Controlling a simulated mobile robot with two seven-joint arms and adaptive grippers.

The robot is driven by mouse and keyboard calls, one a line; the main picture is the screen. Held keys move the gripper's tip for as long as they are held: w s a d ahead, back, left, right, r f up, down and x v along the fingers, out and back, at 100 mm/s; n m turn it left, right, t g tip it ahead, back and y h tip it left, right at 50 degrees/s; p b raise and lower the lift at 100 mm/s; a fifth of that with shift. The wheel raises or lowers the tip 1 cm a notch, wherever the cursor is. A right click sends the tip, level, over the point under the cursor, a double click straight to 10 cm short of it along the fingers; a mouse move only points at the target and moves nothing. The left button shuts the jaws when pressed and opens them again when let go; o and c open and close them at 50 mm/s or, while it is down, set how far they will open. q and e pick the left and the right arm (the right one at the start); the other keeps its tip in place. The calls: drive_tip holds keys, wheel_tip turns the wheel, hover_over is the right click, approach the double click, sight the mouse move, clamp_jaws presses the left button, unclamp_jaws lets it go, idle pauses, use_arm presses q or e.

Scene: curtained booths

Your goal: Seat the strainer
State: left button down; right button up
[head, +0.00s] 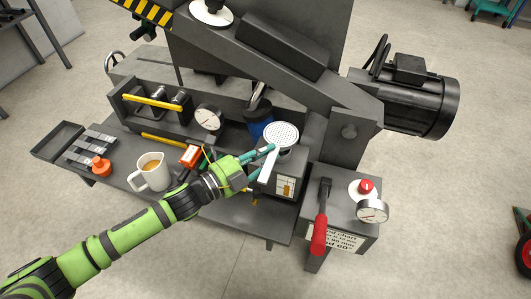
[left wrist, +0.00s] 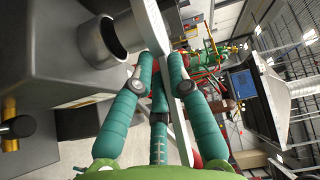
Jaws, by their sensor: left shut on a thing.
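The strainer (head: 281,134) is a pale round disc full of small holes with a flat handle (head: 268,166). My left gripper (head: 271,150), with teal fingers, is shut on the handle. The strainer is over a short metal cylinder (head: 287,153) on a dark grey block and hides most of its mouth. In the left wrist view the fingers (left wrist: 163,62) pinch the strainer (left wrist: 150,22), seen edge-on. The open metal cylinder (left wrist: 98,42) is beside it, and a narrow gap appears between disc and rim. My right gripper is not in view.
A red-handled lever (head: 319,233) and a gauge (head: 372,211) are at right. A heavy machine arm (head: 290,70) slants overhead.

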use_arm(q)
drive_tip(key=shift+p, duration=0.45)
idle(1.1)
drive_tip(key=shift+f, duration=0.1)
idle(0.3)
drive_tip(key=shift+f+b, duration=1.2)
drive_tip(key=shift+f, duration=0.2)
drive_tip(key=shift+s+f, duration=0.1)
drive_tip(key=shift+f, duration=0.15)
drive_tip(key=shift+f+b, duration=0.1)
drive_tip(key=shift+b, duration=0.2)
